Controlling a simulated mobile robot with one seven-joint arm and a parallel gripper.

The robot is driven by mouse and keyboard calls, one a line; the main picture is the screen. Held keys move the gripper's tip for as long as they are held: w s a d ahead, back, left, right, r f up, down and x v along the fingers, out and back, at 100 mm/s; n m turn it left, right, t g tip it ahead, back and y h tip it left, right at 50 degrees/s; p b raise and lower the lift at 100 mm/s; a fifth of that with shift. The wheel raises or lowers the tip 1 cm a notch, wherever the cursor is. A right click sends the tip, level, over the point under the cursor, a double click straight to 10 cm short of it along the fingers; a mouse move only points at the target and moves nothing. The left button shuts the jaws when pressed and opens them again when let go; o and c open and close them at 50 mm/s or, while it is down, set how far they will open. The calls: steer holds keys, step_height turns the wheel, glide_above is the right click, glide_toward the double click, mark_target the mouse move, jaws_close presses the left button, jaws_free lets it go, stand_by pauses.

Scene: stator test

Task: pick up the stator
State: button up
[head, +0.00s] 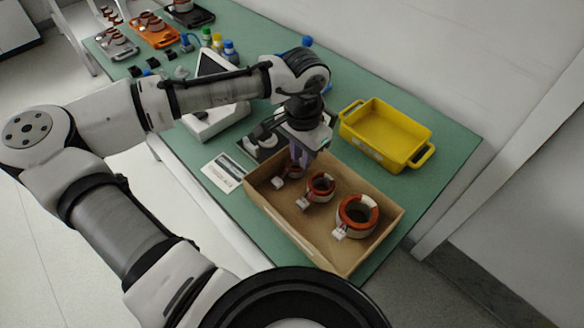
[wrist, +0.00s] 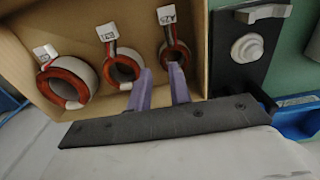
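A cardboard box (head: 264,205) on the green table holds three copper-wound stators in a row, each with a white tag. In the head view the large stator (head: 357,215) is at the right, the middle stator (head: 320,186) at the centre, and the small stator (head: 292,170) at the left, partly hidden by my gripper. My gripper (head: 300,158) points down over the box's left end. In the wrist view its two purple fingers (wrist: 162,82) are apart with a gap between them, close to the small stator (wrist: 174,50). I cannot tell whether they touch it.
A yellow bin (head: 388,133) stands behind the box. A test device with a dark plate (head: 262,142) and a paper card (head: 228,171) are beside the box's left end. Trays (head: 155,30) and bottles (head: 218,42) are at the far left.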

mark_target(289, 173)
steer(key=shift+w+f+p, duration=0.15)
steer(key=shift+f+p, duration=0.15)
steer(key=shift+f, duration=0.95)
steer(key=shift+w+f+p, duration=0.15)
steer(key=shift+f+p, duration=0.15)
steer(key=shift+f, duration=0.95)
jaws_close()
